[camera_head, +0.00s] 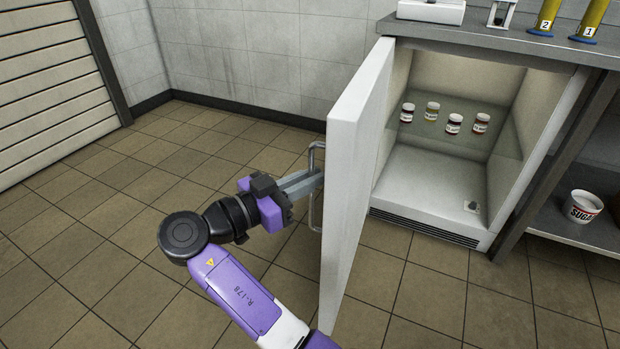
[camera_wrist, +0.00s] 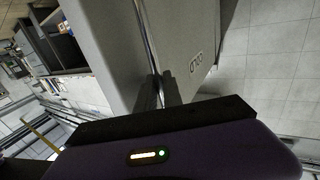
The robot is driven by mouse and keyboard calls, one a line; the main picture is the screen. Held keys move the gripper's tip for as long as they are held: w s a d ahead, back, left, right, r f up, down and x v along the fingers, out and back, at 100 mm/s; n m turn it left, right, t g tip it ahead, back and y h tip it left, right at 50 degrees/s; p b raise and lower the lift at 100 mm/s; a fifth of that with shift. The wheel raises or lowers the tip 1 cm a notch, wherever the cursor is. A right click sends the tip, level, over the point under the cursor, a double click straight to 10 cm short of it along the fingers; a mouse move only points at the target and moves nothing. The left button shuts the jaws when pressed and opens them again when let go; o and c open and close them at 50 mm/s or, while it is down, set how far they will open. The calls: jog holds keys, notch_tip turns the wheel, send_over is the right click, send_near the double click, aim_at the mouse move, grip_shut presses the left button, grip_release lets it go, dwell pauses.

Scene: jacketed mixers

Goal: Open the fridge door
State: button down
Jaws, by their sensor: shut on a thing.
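The fridge (camera_head: 490,75) stands under the counter, and its white door (camera_head: 352,170) is swung wide open to the left. My gripper (camera_head: 316,177) is shut on the door's vertical metal handle (camera_head: 313,215), on the door's outer face. In the wrist view my fingers (camera_wrist: 164,90) close around the handle bar (camera_wrist: 150,45), and the door (camera_wrist: 190,50) with dark lettering shows beside them. Inside the fridge, several small jars (camera_head: 453,124) stand on a glass shelf (camera_head: 480,145).
The counter (camera_head: 470,42) above holds a white device (camera_head: 430,11) and yellow cylinders numbered 2 (camera_head: 547,17) and 1 (camera_head: 592,19). A white tub (camera_head: 583,207) stands on a low shelf at right. The tiled floor (camera_head: 130,190) left of the door is clear.

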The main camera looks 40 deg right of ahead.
jog(key=shift+d, duration=0.1)
jog(key=c, duration=1.8)
grip_release()
jog(key=shift+o, duration=0.2)
jog(key=a+p, duration=0.2)
jog(key=a, duration=0.5)
jog(key=shift+w+a, duration=0.35)
jog(key=shift+w, duration=0.1)
